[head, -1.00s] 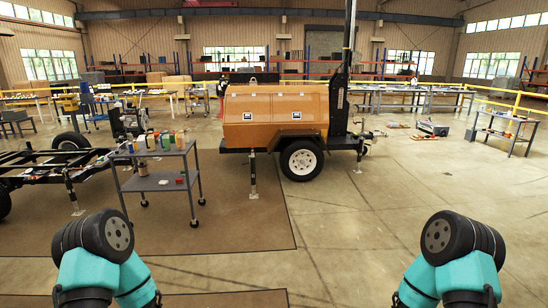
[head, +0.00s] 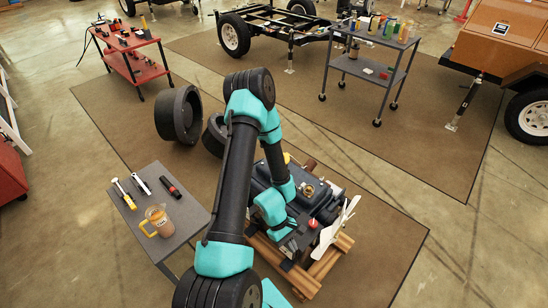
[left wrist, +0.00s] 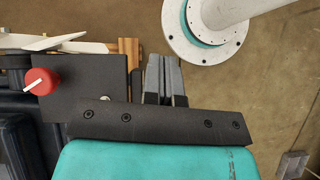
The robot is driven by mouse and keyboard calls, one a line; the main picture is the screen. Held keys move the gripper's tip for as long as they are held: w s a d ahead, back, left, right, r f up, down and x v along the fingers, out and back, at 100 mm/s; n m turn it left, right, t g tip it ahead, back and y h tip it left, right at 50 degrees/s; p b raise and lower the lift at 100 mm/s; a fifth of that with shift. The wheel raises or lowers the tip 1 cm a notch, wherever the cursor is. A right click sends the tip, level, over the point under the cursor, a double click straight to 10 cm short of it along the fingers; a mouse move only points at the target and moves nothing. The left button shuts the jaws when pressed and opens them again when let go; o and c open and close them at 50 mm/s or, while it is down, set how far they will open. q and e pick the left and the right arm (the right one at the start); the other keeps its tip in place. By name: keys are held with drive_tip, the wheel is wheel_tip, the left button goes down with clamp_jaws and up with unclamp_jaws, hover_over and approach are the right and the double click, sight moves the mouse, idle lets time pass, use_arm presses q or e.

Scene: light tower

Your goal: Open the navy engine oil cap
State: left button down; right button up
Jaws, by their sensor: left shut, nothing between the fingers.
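The engine (head: 322,203) sits on a wooden pallet (head: 335,246), partly hidden behind my left arm. Its top shows a red cap (head: 313,223) near the white fan (head: 338,226), a brass-coloured part (head: 308,190) and a yellow bit (head: 287,157). I cannot pick out a navy oil cap; dark parts blend together. My left gripper (head: 292,246) is low over the near side of the engine. In the left wrist view the left gripper (left wrist: 166,82) has its grey fingers together and empty. A red cap with a white mark (left wrist: 41,81) lies left of them. My right gripper is out of view.
A grey side table (head: 165,240) at left holds a jug of brown liquid (head: 158,221) and several tools. Tyres (head: 180,115) stand behind the arm. A red cart (head: 128,58) and a grey cart (head: 368,70) stand farther back. Brown mat floor right of the engine is clear.

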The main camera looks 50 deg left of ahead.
use_arm(q)
drive_tip(key=w+a+r+n+t+y, duration=0.2)
drive_tip(key=a+n+t, duration=0.3)
drive_tip(key=a, duration=0.5)
drive_tip(key=w+a+r+n+t+y, duration=0.2)
drive_tip(key=w+a+n+t+y, duration=0.2)
drive_tip(key=a+n, duration=0.4)
drive_tip(key=w+a+r+n+t+y, duration=0.3)
drive_tip(key=a+n+t, duration=0.3)
drive_tip(key=a, duration=0.8)
drive_tip(key=shift+w+n+y, duration=0.3)
drive_tip(key=shift+w+y, duration=0.3)
drive_tip(key=shift+w, duration=0.3)
drive_tip(key=x, duration=1)
drive_tip(key=shift+d+r, duration=0.15)
drive_tip(key=shift+w, duration=0.1)
